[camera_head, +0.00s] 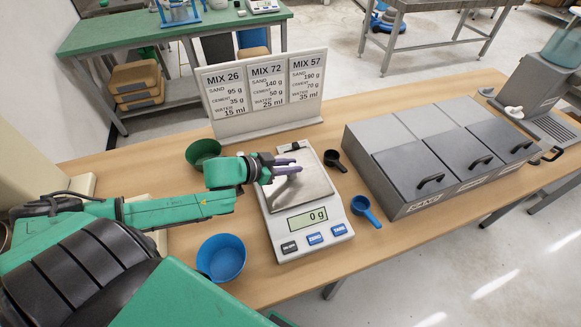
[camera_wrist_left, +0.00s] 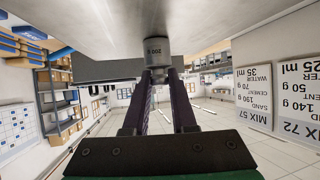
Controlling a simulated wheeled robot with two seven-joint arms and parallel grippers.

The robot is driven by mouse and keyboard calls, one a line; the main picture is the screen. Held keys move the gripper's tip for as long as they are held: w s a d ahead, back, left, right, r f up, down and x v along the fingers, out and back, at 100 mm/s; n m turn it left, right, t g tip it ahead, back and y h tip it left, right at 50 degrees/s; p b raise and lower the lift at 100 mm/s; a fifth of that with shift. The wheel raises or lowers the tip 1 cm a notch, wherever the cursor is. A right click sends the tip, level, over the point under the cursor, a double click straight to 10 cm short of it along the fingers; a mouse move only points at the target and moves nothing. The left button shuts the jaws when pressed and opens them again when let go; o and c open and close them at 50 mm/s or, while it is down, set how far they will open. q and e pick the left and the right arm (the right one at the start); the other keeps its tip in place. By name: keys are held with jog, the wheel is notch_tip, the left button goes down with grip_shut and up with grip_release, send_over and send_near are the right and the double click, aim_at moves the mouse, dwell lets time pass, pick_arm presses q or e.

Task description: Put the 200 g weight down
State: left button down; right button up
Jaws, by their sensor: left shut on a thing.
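My left gripper (camera_head: 287,166) is shut on the 200 g weight, above the steel plate of the scale (camera_head: 315,190). The weight (camera_wrist_left: 157,49) is a small grey cylinder labelled 200 g, between the dark fingertips in the left wrist view. In the head view I cannot make it out clearly. The wrist picture is upside down, with the grey plate along its top. I cannot tell whether the weight touches the plate. The scale display (camera_head: 307,219) reads 0 g. My right gripper is not in view.
A green bowl (camera_head: 203,150) and a blue bowl (camera_head: 221,258) stand left of the scale. A black scoop (camera_head: 334,160) and a blue scoop (camera_head: 365,210) lie right of it. A mix board (camera_head: 267,119) stands behind, and a grey lidded bin unit (camera_head: 400,190) is farther right.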

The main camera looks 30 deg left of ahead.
pick_arm(q)
jog(key=c, duration=0.7)
grip_release()
jog(key=shift+s+r, duration=0.1)
jog(key=p+v, duration=0.6)
jog(key=v, duration=0.6)
